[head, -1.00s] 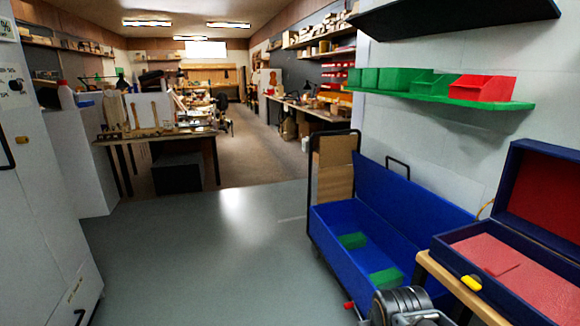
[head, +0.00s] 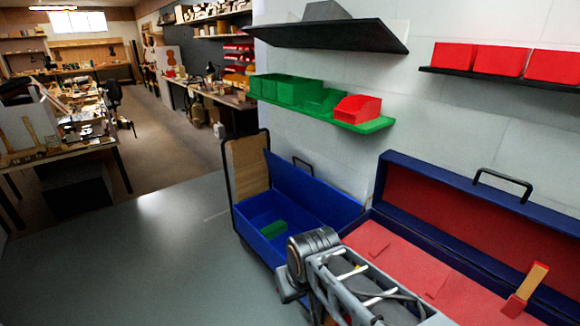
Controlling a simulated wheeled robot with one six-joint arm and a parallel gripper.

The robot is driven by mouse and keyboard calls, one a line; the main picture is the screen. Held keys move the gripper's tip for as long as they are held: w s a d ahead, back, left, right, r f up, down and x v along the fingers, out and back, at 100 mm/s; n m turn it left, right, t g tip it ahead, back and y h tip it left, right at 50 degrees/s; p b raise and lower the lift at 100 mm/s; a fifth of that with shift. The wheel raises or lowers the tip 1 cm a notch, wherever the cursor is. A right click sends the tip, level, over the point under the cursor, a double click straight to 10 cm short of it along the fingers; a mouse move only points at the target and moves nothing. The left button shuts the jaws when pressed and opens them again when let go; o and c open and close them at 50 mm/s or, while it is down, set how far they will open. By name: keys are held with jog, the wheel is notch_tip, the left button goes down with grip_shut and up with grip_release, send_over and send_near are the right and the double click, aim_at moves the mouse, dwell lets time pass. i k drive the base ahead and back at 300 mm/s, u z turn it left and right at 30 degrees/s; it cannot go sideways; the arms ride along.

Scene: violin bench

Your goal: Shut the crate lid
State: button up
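The blue crate (head: 255,236) sits low in the middle of the head view, on a trolley with a black-framed upright (head: 232,180). Its blue lid (head: 312,187) stands raised and leaning back along the wall side, with a dark handle (head: 302,163) at its top edge. A green block (head: 273,229) lies inside the crate. My arm covers the crate's near right part. My gripper cannot be made out; only grey and black arm parts show at the bottom.
An open blue case (head: 390,167) with red lining and a raised lid stands right of the crate. A red and tan object (head: 527,290) lies in it. Shelves with green bins (head: 298,92) and red bins (head: 495,59) hang above. Grey floor left is clear.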

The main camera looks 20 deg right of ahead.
aim_at(335, 209)
jog(key=u, duration=0.6)
jog(key=i, duration=2.2)
jog(key=z, duration=0.75)
jog(key=i, duration=0.65)
jog(key=z, duration=0.55)
